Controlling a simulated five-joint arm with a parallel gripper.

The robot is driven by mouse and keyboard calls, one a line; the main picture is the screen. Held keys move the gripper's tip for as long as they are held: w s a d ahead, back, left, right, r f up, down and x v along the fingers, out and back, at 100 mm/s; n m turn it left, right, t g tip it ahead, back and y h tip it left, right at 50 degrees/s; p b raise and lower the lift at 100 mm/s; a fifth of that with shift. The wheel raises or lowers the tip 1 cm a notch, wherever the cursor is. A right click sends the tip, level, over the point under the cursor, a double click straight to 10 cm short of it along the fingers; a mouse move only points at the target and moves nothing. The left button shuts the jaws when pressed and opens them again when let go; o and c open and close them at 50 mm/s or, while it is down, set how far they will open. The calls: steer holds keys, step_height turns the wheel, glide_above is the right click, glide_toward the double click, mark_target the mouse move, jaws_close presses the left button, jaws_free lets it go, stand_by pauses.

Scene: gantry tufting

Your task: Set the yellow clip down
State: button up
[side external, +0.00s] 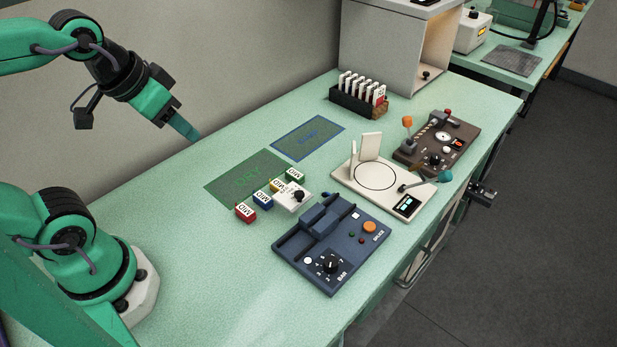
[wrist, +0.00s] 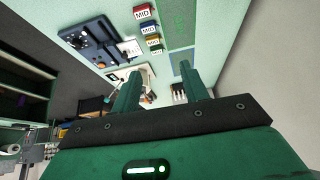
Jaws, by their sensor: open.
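The yellow clip (side external: 277,186) stands on the green bench in a row with a red clip (side external: 245,213), a blue clip (side external: 262,200) and a green clip (side external: 294,174). In the wrist view the yellow clip (wrist: 153,40) shows in the same row, with a white label. My gripper (side external: 190,136) is raised above the bench, left of the mats and apart from the clips. Its two fingers (wrist: 160,84) are spread with nothing between them.
A white knob box (side external: 290,199) sits beside the clips. A blue-grey device (side external: 318,255), a white plate device (side external: 360,183) and a brown gauge panel (side external: 448,145) stand to the right. A dark rack (side external: 350,103) holds white-labelled pieces. The front left bench is clear.

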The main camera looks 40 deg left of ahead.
steer(key=shift+o, duration=0.6)
steer(key=shift+s, duration=0.15)
steer(key=n+g, duration=0.5)
steer(key=n, duration=1.3)
glide_above(279, 185)
step_height(279, 185, down, 15)
steer(key=shift+d+f+g, duration=0.2)
steer(key=shift+f+g, duration=0.1)
steer(key=shift+f, duration=0.3)
steer(key=shift+a+f, duration=0.15)
steer(key=shift+f, duration=1.8)
steer(key=shift+a+f, duration=0.1)
steer(key=shift+f, duration=1.85)
steer(key=shift+c, duration=0.4)
jaws_close()
